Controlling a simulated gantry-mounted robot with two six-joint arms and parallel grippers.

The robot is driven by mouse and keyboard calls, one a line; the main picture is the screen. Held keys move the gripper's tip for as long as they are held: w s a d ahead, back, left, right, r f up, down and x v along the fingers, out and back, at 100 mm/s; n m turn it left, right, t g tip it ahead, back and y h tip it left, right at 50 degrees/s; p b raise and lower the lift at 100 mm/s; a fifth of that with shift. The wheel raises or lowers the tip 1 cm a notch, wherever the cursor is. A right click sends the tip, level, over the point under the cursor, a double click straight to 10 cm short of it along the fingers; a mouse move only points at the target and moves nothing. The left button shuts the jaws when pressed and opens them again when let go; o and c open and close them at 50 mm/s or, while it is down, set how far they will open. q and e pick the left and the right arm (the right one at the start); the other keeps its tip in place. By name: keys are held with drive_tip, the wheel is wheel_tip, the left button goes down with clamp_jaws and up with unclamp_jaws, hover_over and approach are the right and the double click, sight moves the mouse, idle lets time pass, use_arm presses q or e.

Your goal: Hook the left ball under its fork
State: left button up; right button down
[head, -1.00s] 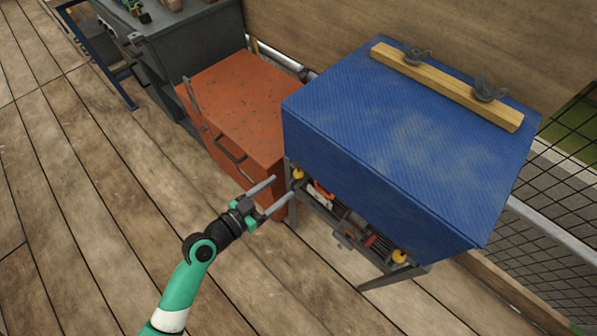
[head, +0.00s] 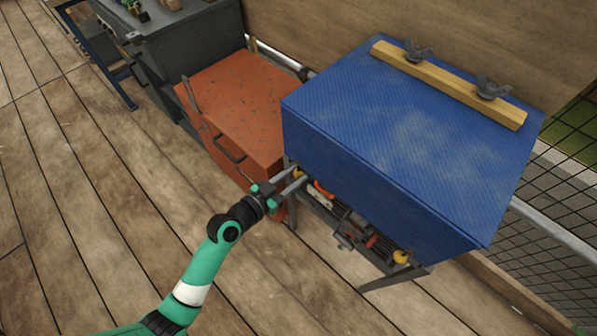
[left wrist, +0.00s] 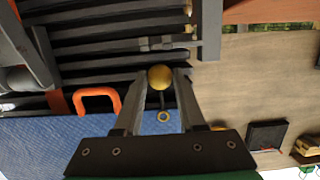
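The left ball (head: 298,174) is yellow and hangs at the left front corner of the blue cover (head: 400,140). In the left wrist view the ball (left wrist: 161,77) sits between my left gripper's fingertips, with a dark cord running to a brass eyelet (left wrist: 163,116) in the cover. My left gripper (head: 293,179) reaches in from the left with its fingers apart around the ball. Contact with the ball is not clear. A small pronged piece (left wrist: 188,8) at the wrist view's top may be the fork; I cannot tell surely. My right gripper is not in view.
A second yellow ball (head: 401,257) is at the cover's right front corner. An orange cabinet (head: 240,110) stands close left of the rack. An orange handle (left wrist: 97,98) lies beside the dark rack bars (left wrist: 110,45). The plank floor at left is clear.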

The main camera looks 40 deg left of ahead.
use_arm(q)
drive_tip(key=c, duration=0.3)
drive_tip(key=shift+s, duration=0.15)
drive_tip(key=shift+s+a+f+b, duration=0.15)
drive_tip(key=shift+s+b, duration=0.1)
drive_tip(key=shift+s, duration=0.85)
drive_tip(key=shift+s+d+f+b, duration=0.1)
drive_tip(key=shift+s+f+b, duration=0.1)
drive_tip(key=shift+s, duration=0.85)
drive_tip(key=shift+f, duration=0.1)
drive_tip(key=shift+f+b, duration=1.8)
drive_tip(key=shift+f, duration=1.85)
drive_tip(key=shift+s, duration=0.1)
